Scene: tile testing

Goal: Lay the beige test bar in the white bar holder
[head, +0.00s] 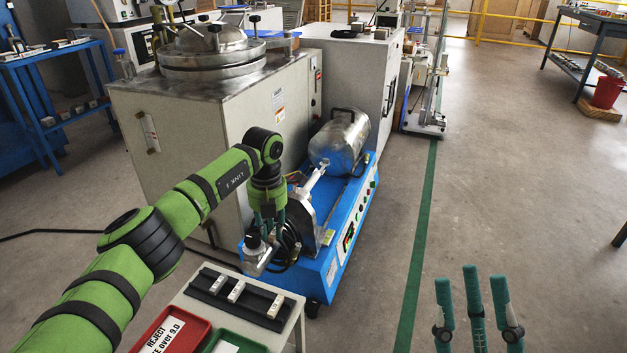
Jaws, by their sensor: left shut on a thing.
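My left gripper (267,232) points down over the near left end of a blue machine, its teal fingers close together. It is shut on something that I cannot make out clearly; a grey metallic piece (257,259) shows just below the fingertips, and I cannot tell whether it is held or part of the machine. A black rack (201,282) with several pale bars, one of them (237,291) near its middle, lies on a light stand. I cannot tell which is the beige test bar or the white bar holder. My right gripper (475,318) is open and empty at the bottom right.
The blue machine (349,213) carries a metal drum (340,139). A large grey cabinet (180,150) with a round lid stands behind my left arm. A red tray (160,325) and a green tray (240,343) lie in front of the rack.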

